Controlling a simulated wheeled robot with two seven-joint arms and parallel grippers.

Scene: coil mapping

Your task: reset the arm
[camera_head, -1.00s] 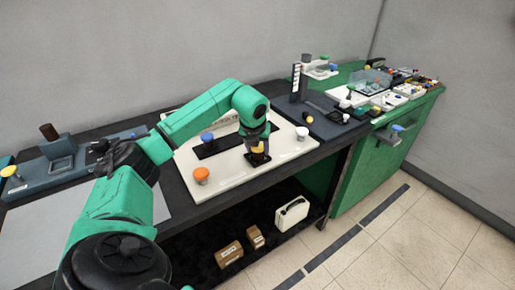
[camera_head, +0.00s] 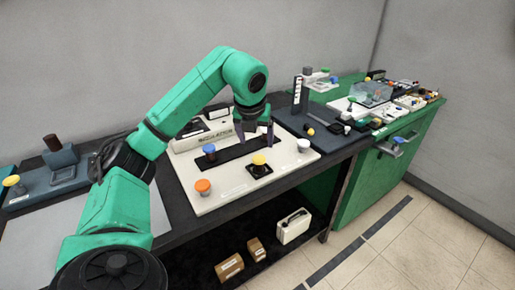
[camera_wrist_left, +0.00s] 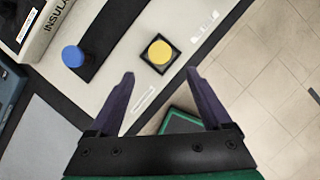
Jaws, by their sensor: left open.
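My left arm comes in from the left of the head view, green with dark joints. Its left gripper (camera_head: 256,132) hangs fingers down above the white board (camera_head: 222,196), near the dark strip. In the left wrist view the two purple fingers (camera_wrist_left: 163,88) are apart with nothing between them. A yellow knob (camera_head: 259,159) on a black square base stands on the board below the gripper; it also shows in the left wrist view (camera_wrist_left: 160,51), beyond the fingertips and apart from them. My right gripper is not in view.
A dark device with a tall post (camera_head: 297,94) stands to the right. A green cabinet (camera_head: 362,180) with clutter on top is farther right. Boxes lie on the lower shelf.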

